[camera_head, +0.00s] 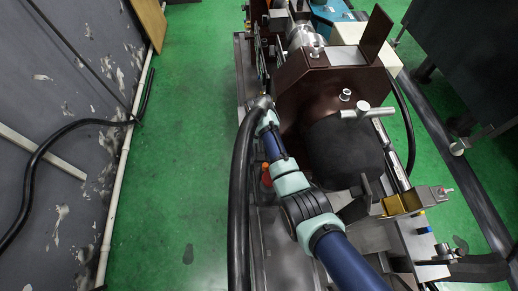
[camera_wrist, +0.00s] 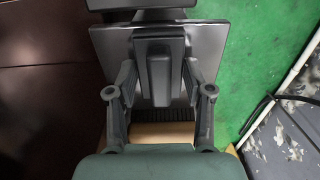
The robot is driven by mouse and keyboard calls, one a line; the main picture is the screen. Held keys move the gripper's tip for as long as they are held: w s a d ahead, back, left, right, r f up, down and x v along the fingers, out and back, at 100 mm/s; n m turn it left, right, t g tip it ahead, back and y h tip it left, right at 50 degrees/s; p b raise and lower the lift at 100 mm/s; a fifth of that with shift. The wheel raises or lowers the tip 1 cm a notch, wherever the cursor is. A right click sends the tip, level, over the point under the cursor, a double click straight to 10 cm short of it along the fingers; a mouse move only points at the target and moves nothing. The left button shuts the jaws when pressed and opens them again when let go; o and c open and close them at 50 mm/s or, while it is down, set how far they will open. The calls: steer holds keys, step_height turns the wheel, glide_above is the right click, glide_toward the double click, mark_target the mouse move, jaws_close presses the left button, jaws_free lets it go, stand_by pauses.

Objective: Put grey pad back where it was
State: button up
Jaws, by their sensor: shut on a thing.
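In the wrist view, a grey pad (camera_wrist: 110,45) with a smooth flat plate fills the upper middle. A dark raised block (camera_wrist: 158,62) stands out from its centre. My gripper (camera_wrist: 159,80) has one finger on each side of this block and is shut on the pad. In the head view, my arm reaches up along the left side of the dark red-brown machine housing (camera_head: 315,85). My gripper and the pad cannot be made out there.
A dark bar (camera_wrist: 150,14) crosses above the pad. A dark red-brown surface (camera_wrist: 45,80) lies left of the gripper. A tan part (camera_wrist: 165,130) shows behind the fingers. In the head view, green floor (camera_head: 190,140) is clear between the machine and the grey wall (camera_head: 60,150).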

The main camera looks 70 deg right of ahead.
steer(key=shift+d, duration=0.1)
steer(key=shift+f, duration=0.1)
steer(key=o, duration=1.2)
step_height(320, 180, up, 12)
steer(key=p, duration=0.6)
steer(key=shift+r, duration=0.2)
